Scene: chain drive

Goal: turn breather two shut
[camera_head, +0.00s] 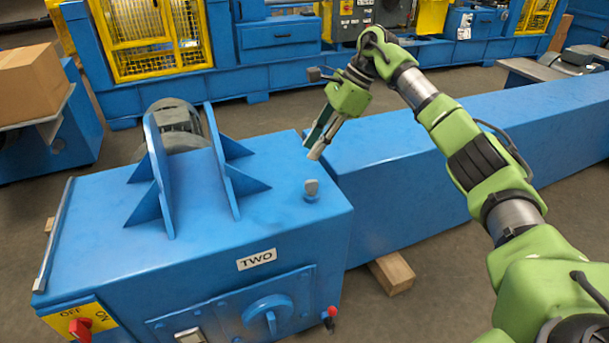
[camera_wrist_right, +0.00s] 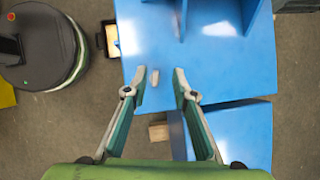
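The breather (camera_head: 311,190) is a small grey cap on a short stem. It stands on top of the blue housing (camera_head: 270,228) labelled TWO (camera_head: 257,260), near its right edge. In the right wrist view the breather (camera_wrist_right: 155,77) shows between the two fingertips in the picture. My right gripper (camera_head: 316,150) is open and empty, and in the head view it hangs above and slightly behind the breather, apart from it. The breather's exact turn position is too small to tell. My left gripper is not in view.
Two upright blue bracket plates (camera_head: 160,175) stand on the housing left of the breather. A long blue guard (camera_head: 450,165) runs off to the right. The front has a yellow OFF/ON plate with a red switch (camera_head: 80,328), a blue round handle (camera_head: 267,316) and a red knob (camera_head: 331,311).

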